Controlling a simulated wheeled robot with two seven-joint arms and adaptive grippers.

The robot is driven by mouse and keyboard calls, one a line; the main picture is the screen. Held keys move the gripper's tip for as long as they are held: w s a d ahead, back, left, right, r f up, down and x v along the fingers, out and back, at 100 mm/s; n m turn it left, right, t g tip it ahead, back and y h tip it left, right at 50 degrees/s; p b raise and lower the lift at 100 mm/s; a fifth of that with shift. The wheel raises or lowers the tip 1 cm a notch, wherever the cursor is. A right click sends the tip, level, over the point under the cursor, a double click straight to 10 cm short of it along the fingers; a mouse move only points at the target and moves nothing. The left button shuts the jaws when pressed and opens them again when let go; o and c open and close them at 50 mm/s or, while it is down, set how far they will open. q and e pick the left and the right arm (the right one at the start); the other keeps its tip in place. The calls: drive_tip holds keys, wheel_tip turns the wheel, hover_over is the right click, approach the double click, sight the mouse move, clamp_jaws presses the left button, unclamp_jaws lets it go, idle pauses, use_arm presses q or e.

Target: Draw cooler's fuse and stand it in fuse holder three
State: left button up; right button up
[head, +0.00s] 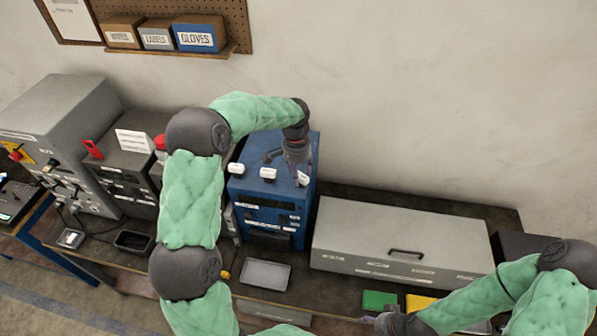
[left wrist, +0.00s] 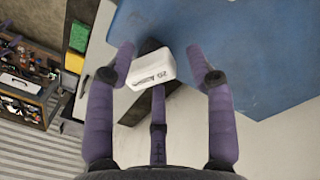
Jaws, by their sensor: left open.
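My left gripper (head: 287,168) is above the top of a blue cabinet (head: 270,212) in the head view. In the left wrist view its fingers (left wrist: 163,62) are open, with a white labelled block (left wrist: 152,74), which looks like a fuse, between them and a gap on each side. Two more white blocks, one at the left (head: 236,168) and one in the middle (head: 268,174), are on the cabinet top. I cannot read which label names the cooler or fuse holder three. My right gripper (head: 388,322) is low at the front right; its fingertips are too small to judge.
A long grey case (head: 400,235) with a black handle stands right of the cabinet. A grey tray (head: 266,274) lies in front of it. Green (head: 379,300) and yellow (head: 420,302) pads lie at the front edge. Dark and grey equipment (head: 60,125) crowds the left.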

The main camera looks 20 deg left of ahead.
use_arm(q)
wheel_tip(320, 180, up, 12)
drive_tip(key=shift+a, duration=0.35)
drive_tip(key=shift+f, duration=0.1)
idle(0.9)
